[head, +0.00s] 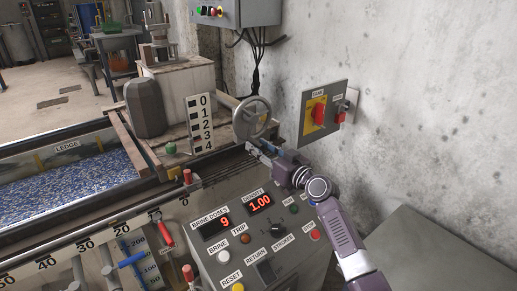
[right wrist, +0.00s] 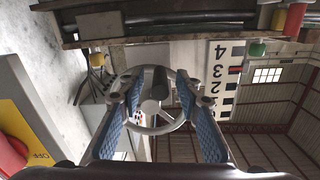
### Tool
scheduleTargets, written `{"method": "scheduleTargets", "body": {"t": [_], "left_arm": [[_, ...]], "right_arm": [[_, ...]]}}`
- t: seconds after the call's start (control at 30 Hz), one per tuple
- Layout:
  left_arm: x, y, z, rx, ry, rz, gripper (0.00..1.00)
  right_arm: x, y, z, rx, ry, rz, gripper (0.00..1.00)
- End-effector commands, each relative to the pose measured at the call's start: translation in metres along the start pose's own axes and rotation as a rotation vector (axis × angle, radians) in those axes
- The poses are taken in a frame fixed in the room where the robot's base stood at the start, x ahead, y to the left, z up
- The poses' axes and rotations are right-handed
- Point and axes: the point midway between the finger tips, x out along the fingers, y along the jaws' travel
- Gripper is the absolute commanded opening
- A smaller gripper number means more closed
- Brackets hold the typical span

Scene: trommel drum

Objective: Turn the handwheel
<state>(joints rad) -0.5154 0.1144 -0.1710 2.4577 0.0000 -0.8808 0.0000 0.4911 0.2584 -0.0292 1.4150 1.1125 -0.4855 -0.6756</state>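The grey handwheel (head: 252,117) stands upright beside the numbered 0–4 scale, near the concrete wall. My right gripper (head: 264,150) is just below and in front of the wheel. The blue-padded fingers of the right gripper (right wrist: 158,88) are spread apart on either side of the hub. Nothing is visibly clamped. I cannot tell whether a finger touches the rim. My left gripper is out of view.
The control panel (head: 237,254) with lit displays, buttons and a knob lies below the wheel. A yellow switch plate with a red knob (head: 319,112) is on the wall at right. The numbered scale (head: 200,124) stands left of the wheel. A trough of blue granules (head: 70,183) is at left.

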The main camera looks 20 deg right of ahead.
Motion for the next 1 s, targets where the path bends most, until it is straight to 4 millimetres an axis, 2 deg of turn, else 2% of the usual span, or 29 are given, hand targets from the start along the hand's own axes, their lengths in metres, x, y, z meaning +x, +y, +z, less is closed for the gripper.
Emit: {"method": "scheduleTargets", "body": {"t": [0.33,0.6,1.0], "left_arm": [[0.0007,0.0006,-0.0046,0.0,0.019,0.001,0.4],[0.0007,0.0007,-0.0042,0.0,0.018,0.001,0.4],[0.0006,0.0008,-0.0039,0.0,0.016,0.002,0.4]], "right_arm": [[0.0038,-0.0002,-0.0002,0.001,0.0,0.0,0.3],[0.0036,-0.0002,0.0,0.001,0.0,0.0,0.01],[0.0035,-0.0004,0.0,0.004,-0.001,0.0,0.0]]}}
